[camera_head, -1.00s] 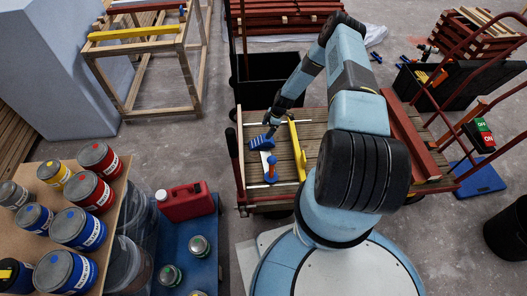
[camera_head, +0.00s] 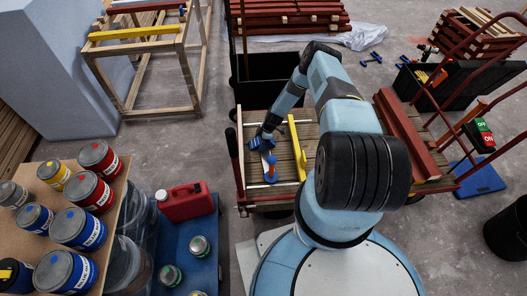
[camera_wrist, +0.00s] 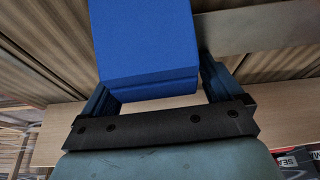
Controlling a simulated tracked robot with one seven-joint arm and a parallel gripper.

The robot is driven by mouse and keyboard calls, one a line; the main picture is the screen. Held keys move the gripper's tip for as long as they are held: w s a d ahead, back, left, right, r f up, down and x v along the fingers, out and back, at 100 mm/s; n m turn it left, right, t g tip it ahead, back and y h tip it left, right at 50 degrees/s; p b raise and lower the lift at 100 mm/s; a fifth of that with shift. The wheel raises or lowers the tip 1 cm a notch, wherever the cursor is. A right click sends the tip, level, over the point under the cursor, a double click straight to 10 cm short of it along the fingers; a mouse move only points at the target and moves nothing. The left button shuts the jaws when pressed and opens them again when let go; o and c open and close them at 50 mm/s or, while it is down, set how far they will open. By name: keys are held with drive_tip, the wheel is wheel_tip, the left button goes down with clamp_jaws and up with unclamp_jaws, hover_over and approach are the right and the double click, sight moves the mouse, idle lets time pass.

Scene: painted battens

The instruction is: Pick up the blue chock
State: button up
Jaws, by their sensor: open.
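The blue chock (camera_wrist: 145,45) fills the upper middle of the wrist view. It lies between the two fingers of my gripper (camera_wrist: 155,85), one on each side, with small gaps showing beside its near end. In the head view, my gripper (camera_head: 262,141) is low over the left part of the slatted wooden cart deck, at the blue chock (camera_head: 255,146), which it partly hides. The fingers are open and do not visibly clamp the chock.
A yellow batten (camera_head: 296,150) lies just right of my gripper. A blue-handled tool (camera_head: 270,172) with an orange part is close in front. A red beam (camera_head: 402,135) lies along the deck's right side. A red can (camera_head: 186,202) and paint tins (camera_head: 78,229) stand left.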

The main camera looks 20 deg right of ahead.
drive_tip(key=shift+c, duration=0.2)
drive_tip(key=c, duration=1.4)
